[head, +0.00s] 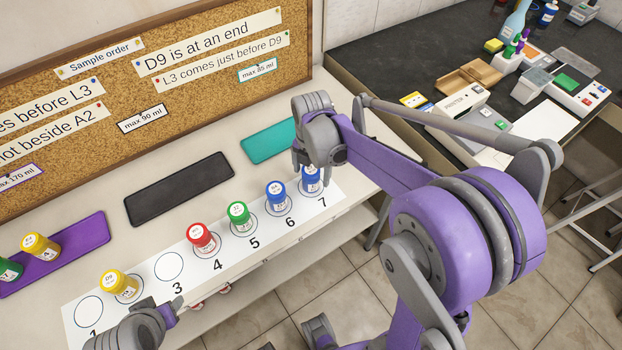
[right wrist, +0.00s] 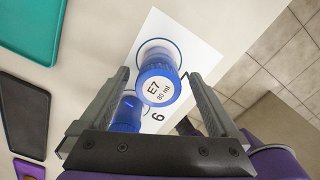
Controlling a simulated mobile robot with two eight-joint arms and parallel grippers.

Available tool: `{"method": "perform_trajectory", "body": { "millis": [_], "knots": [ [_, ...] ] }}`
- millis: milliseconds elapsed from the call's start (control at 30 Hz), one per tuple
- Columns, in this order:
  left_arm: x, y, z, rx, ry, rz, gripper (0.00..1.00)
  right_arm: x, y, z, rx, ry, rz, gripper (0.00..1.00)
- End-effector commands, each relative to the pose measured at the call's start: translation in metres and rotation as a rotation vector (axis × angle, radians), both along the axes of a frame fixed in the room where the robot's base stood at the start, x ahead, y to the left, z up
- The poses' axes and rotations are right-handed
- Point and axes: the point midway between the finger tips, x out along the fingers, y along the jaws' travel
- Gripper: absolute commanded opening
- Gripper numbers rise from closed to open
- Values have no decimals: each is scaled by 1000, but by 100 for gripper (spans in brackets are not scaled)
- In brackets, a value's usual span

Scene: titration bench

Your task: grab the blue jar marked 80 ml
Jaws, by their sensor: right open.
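The blue jar marked 80 ml (right wrist: 155,83) has a white lid label reading E7. It stands upright on spot 7, and in the head view this jar (head: 311,182) is partly covered by my right gripper (head: 310,170). In the right wrist view my right gripper (right wrist: 158,74) is open, with one finger on each side of the jar and visible gaps between. A second blue jar (head: 276,194) stands on spot 6; in the right wrist view this jar (right wrist: 127,112) is partly hidden. My left gripper (head: 150,322) shows only in part at the bottom left.
The numbered white strip (head: 143,276) also holds a red jar (head: 202,237), a green jar (head: 239,216) and a yellow jar (head: 119,284). A teal mat (head: 268,141), a black mat (head: 180,188) and a purple mat (head: 75,253) lie behind. Spot 3 is bare.

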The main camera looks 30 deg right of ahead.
Motion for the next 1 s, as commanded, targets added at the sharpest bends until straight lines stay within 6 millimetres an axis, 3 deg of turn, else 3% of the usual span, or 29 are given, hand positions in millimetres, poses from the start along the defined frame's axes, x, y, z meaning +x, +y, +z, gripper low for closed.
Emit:
{"method": "perform_trajectory", "body": {
  "millis": [233, 533, 1000],
  "knots": [
    [-1, 0, -2, 0, 1, 0, 50, 1, 1, -35, 0, 0, 0, 97],
    [-1, 0, -2, 0, 1, 0, 50, 1, 1, -39, 0, 0, 0, 95],
    [-1, 0, -2, 0, 1, 0, 50, 1, 1, -39, 0, 0, -1, 10]
  ]
}}
